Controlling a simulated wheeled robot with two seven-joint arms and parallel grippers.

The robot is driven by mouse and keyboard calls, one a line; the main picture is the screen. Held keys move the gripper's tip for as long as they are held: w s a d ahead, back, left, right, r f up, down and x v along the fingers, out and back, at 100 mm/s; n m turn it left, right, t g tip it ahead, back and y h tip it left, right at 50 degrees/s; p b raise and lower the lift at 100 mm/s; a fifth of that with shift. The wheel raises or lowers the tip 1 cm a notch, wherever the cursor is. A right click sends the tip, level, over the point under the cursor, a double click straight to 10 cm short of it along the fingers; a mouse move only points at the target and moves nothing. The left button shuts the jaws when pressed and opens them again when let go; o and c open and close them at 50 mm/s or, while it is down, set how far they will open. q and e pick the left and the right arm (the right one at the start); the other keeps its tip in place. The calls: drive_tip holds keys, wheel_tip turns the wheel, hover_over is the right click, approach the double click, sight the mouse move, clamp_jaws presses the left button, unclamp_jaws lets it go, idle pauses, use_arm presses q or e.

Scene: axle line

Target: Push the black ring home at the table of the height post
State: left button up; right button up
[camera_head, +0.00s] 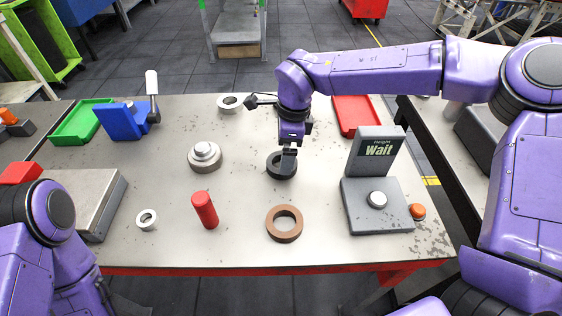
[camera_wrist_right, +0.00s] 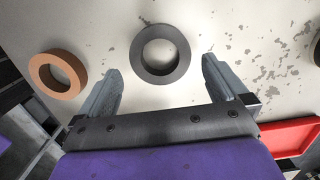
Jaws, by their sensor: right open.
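The black ring (camera_head: 274,172) lies on the steel table in the head view, just below my right gripper (camera_head: 289,151), which hides part of it. In the right wrist view my right gripper (camera_wrist_right: 160,67) is open, and the black ring (camera_wrist_right: 138,58) shows whole, between and slightly beyond the fingertips, with clear space on both sides. The height post (camera_head: 365,212) is a grey block at the table's right, with a round silver stud (camera_head: 377,198) and an upright display (camera_head: 380,147) reading "Height Wait". My left arm shows at the lower left; its gripper is out of view.
A brown ring (camera_head: 284,224), red cylinder (camera_head: 204,210) and small pale ring (camera_head: 147,220) lie near the front. A stepped metal part (camera_head: 205,156) stands left of the black ring. A blue lever fixture (camera_head: 122,121) and red tray (camera_head: 357,116) are farther back. An orange button (camera_head: 417,211) is beside the post.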

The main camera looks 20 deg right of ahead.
drive_tip(key=f, duration=0.3)
drive_tip(key=shift+w+a+f, duration=0.1)
drive_tip(key=shift+a+f, duration=0.1)
drive_tip(key=shift+a, duration=0.1)
drive_tip(key=c, duration=1.2)
drive_tip(key=shift+r, duration=0.15)
